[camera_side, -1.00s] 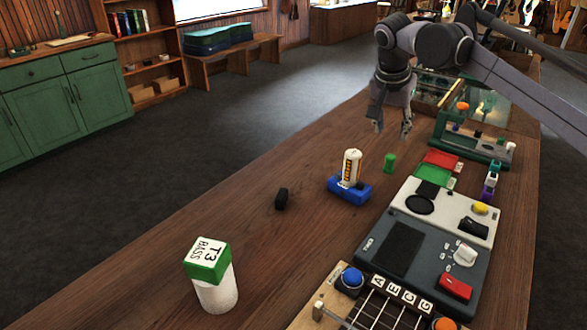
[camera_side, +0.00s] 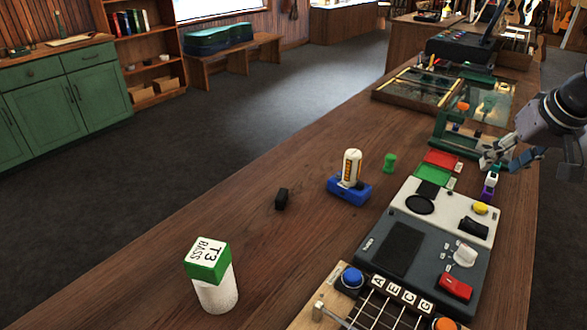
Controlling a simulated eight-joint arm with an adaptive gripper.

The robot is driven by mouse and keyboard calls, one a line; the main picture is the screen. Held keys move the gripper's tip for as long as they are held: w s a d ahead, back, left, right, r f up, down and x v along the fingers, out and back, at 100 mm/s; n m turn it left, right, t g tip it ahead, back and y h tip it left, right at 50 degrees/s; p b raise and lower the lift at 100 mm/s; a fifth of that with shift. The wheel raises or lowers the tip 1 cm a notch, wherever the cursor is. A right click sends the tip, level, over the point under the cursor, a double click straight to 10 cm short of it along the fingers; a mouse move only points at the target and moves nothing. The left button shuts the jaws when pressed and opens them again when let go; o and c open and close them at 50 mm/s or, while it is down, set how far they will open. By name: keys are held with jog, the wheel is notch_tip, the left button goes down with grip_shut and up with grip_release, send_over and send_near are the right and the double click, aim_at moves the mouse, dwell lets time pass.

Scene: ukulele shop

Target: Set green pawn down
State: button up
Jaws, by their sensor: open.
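The green pawn (camera_side: 389,162) stands upright on the wooden bench top, just left of the red and green pads. Nothing touches it. My gripper (camera_side: 487,163) is at the right side of the view, well to the right of the pawn. It is open, with its fingers near the small purple-and-white stacked piece (camera_side: 490,184) and the green frame stand. Whether the fingers touch that piece cannot be told.
A red pad (camera_side: 442,158) and a green pad (camera_side: 433,175) lie between pawn and gripper. A blue-based white device (camera_side: 349,187), a black block (camera_side: 282,198) and a green-capped T3 BASS container (camera_side: 213,285) stand on the bench (camera_side: 150,290). A grey console (camera_side: 425,259) lies in front.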

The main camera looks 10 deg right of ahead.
jog(key=s+d+f+n+t, duration=0.1)
jog(key=s+d+f+n, duration=0.2)
jog(key=s+f, duration=0.8)
jog(key=s, duration=0.3)
jog(key=shift+d+f+t+y, duration=0.15)
jog(key=shift+d+t+y, duration=0.15)
jog(key=shift+d+t, duration=0.1)
